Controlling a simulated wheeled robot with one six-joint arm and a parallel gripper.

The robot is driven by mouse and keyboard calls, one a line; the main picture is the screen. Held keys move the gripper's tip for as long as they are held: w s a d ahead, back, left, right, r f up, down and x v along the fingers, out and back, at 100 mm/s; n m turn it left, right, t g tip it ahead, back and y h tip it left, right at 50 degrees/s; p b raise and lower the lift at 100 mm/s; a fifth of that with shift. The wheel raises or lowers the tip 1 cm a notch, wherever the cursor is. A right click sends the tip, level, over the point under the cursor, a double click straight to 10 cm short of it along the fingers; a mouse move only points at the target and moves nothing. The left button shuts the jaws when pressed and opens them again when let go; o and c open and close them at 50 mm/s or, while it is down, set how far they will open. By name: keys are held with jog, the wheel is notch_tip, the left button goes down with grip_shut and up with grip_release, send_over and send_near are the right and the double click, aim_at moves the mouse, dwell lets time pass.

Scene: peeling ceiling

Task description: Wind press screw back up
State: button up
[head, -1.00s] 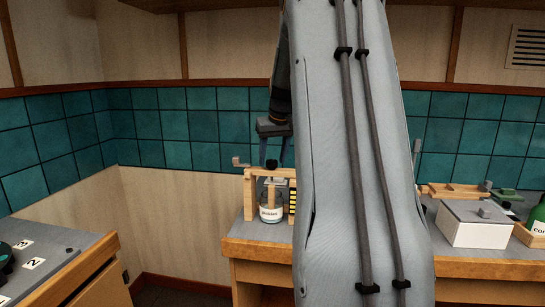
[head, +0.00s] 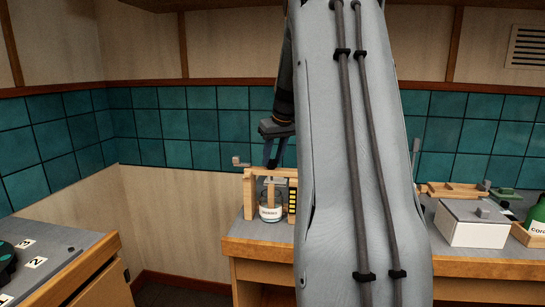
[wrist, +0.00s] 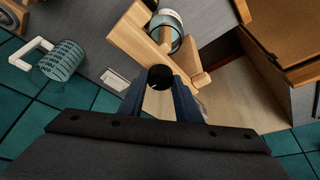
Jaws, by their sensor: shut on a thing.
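The press is a light wooden frame (head: 248,196) at the left end of the counter in the head view; its beam (wrist: 135,42) runs aslant in the wrist view. A dark round knob (wrist: 160,77), which I take to be the screw's top, sits between my fingertips. My gripper (head: 271,158) is shut on this knob from above, and it also shows in the wrist view (wrist: 160,85). A labelled glass jar (head: 270,212) stands inside the frame, and its top shows in the wrist view (wrist: 168,22). The screw's thread is hidden.
My arm hides the counter's middle.

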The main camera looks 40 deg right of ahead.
jog(key=shift+r+n, duration=0.1)
jog(key=shift+n, duration=0.5)
jog(key=o, duration=1.1)
jog(key=shift+c, duration=0.2)
jog(key=b+v, duration=0.1)
jog(key=v, duration=0.6)
jog(key=shift+s+d+r+b, duration=0.2)
jog(key=shift+r+b, duration=0.1)
jog(key=shift+b, duration=0.1)
